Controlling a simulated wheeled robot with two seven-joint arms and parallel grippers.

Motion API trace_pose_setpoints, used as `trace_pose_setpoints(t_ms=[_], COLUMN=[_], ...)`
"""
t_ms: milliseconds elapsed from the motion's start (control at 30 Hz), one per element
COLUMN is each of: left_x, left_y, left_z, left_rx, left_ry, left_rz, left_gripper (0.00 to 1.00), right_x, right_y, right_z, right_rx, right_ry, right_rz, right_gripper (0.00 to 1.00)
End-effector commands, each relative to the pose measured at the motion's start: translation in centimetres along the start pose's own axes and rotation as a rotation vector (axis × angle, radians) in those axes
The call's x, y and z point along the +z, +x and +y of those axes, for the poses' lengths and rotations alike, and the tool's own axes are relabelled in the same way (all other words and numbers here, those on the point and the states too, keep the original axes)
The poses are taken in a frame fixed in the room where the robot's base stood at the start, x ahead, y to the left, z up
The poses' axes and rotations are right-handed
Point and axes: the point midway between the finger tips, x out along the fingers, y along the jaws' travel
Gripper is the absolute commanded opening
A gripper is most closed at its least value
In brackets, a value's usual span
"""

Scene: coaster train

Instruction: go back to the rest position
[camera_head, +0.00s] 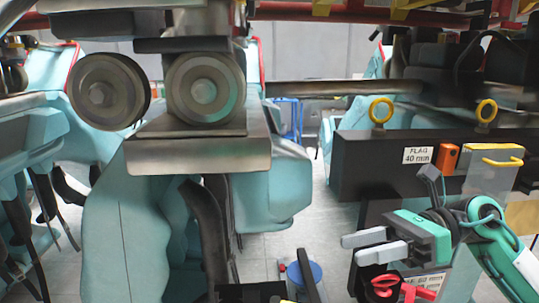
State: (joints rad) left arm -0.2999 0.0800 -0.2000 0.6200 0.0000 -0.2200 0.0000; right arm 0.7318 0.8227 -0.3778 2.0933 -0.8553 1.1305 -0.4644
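My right gripper (351,249) is at the lower right, on an arm with green and white parts. Its two grey fingers point left with a narrow gap between them, and nothing shows in that gap. It hangs in front of a dark box front, above a red clamp-like part (384,285); I cannot tell whether they touch. My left gripper is not in view.
Grey wheels (205,88) on a metal bracket (200,152) fill the upper left. Teal seats (130,230) stand behind. A dark beam with a "FLAG 40 mm" label (417,155) and yellow rings (381,110) crosses the right. Grey floor (325,225) shows mid-picture.

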Motion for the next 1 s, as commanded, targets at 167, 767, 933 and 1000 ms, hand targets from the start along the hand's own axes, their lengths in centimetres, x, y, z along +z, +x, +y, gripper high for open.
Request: trace_pose_setpoints(t_ms=[167, 767, 933, 1000], left_x=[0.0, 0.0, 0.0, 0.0], left_y=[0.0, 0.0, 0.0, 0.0], left_z=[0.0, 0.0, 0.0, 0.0], left_rx=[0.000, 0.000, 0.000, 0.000], left_ry=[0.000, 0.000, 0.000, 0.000], left_rz=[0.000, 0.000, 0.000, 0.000], left_gripper=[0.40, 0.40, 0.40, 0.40], right_x=[1.6, -8.7, -18.0, -22.2], right_y=[1.7, -5.5, -6.8, -6.9], right_z=[-0.9, -10.8, -11.6, -11.2], right_rx=[0.033, -0.146, -0.297, -0.376], right_ry=[0.219, 1.258, 1.600, 1.742], right_rz=[-0.385, -1.579, -1.869, -1.978], right_gripper=[0.40, 0.40, 0.40, 0.40])
